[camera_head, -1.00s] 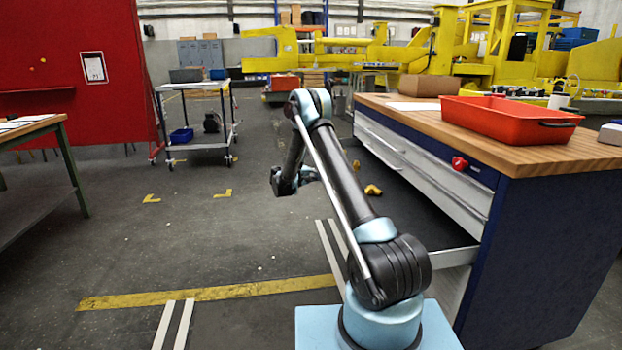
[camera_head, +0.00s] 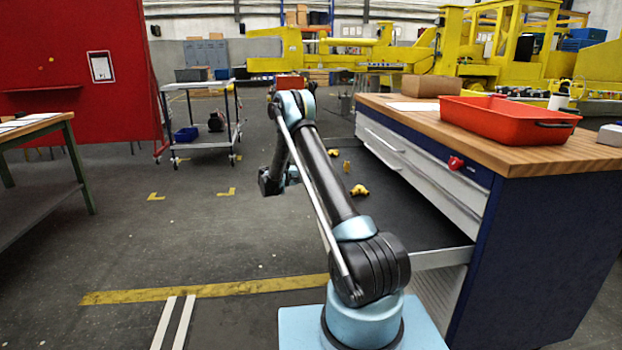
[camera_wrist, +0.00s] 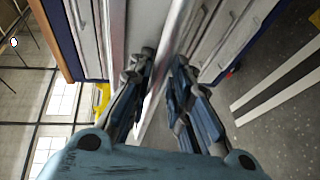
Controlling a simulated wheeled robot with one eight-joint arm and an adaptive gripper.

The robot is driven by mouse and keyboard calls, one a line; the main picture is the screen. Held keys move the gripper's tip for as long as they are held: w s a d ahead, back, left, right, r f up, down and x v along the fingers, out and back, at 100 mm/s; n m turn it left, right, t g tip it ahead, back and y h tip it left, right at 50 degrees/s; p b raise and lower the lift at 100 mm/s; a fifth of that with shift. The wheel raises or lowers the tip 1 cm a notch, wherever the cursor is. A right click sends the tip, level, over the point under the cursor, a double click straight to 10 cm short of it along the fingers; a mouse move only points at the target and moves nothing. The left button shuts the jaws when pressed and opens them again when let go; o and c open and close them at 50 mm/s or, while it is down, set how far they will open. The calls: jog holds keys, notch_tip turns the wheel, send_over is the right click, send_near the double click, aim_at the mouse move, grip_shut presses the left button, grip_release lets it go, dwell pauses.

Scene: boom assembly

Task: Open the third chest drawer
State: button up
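The chest (camera_head: 545,250) stands at the right in the head view, with pale drawer fronts and a blue end panel. Its upper drawer fronts (camera_head: 410,165) are shut. Below them a drawer is pulled out, with a dark inside (camera_head: 405,215) and a pale side wall (camera_head: 440,258). My arm hides its front. In the wrist view, a pale bar (camera_wrist: 178,28), seemingly the drawer's handle or front edge, runs between the fingers of my gripper (camera_wrist: 163,64). The fingers are close together on both sides of it. In the head view my gripper (camera_head: 272,182) is small and dark, left of the drawer.
A red tray (camera_head: 505,118) and a cardboard box (camera_head: 430,86) stand on the wooden top. Small yellow pieces (camera_head: 360,190) show beside my arm. A wheeled cart (camera_head: 205,120) and a red panel (camera_head: 75,75) stand farther left. The floor between is mostly clear.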

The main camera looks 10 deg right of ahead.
jog(key=shift+r, duration=0.15)
jog(key=shift+s+a, duration=0.1)
jog(key=shift+a, duration=0.1)
jog(key=v, duration=1.1)
jog(key=shift+a, duration=0.25)
jog(key=shift+s, duration=0.1)
